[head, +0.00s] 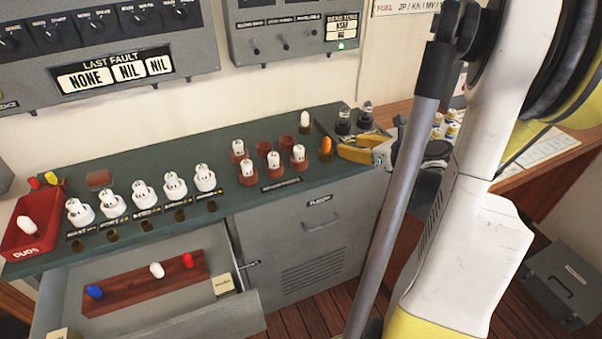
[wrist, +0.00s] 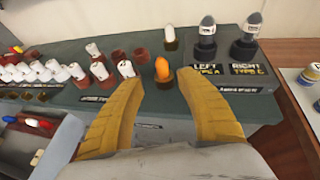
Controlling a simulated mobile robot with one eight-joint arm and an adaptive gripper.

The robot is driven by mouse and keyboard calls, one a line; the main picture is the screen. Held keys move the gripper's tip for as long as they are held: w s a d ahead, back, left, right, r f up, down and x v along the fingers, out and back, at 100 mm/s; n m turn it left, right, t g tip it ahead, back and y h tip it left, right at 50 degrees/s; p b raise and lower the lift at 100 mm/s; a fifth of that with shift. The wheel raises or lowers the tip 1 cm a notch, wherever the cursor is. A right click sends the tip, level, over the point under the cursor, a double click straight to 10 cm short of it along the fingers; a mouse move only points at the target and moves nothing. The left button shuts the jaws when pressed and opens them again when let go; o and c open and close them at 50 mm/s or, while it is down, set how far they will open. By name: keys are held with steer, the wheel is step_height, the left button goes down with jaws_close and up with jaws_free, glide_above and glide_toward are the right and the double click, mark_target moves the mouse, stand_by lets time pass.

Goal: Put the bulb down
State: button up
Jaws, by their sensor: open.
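An orange bulb (head: 326,146) stands upright in a small brass-coloured holder at the right part of the green console top (head: 225,160). The bulb also shows in the wrist view (wrist: 162,70). My gripper (head: 358,147) has yellow fingers and is open. In the wrist view, my gripper (wrist: 159,78) has one finger on each side of the bulb, with visible gaps between them. The bulb's base is seen in the holder, and nothing is held.
A white bulb (head: 305,120) stands behind the orange one. Two dark capped bulbs (wrist: 225,38) stand on the right. Rows of white bulbs (head: 143,192) fill the left side. A red DUDS tray (head: 33,222) and an open drawer (head: 195,305) lie to the left.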

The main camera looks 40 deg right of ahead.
steer(key=a+r+n+g+y, duration=0.25)
steer(key=a+n+g, duration=0.25)
steer(key=a+n, duration=1.5)
steer(key=s+a+r+n+h, duration=0.1)
steer(key=s+a+n, duration=0.3)
steer(key=a+n, duration=0.3)
steer(key=s+a+n+g+h, duration=0.1)
steer(key=s+a+n, duration=0.4)
steer(key=a+n, duration=0.2)
steer(key=shift+r+n, duration=0.35)
steer(key=shift+n, duration=0.65)
steer(key=shift+s+a+h, duration=0.15)
steer(key=shift+h, duration=0.1)
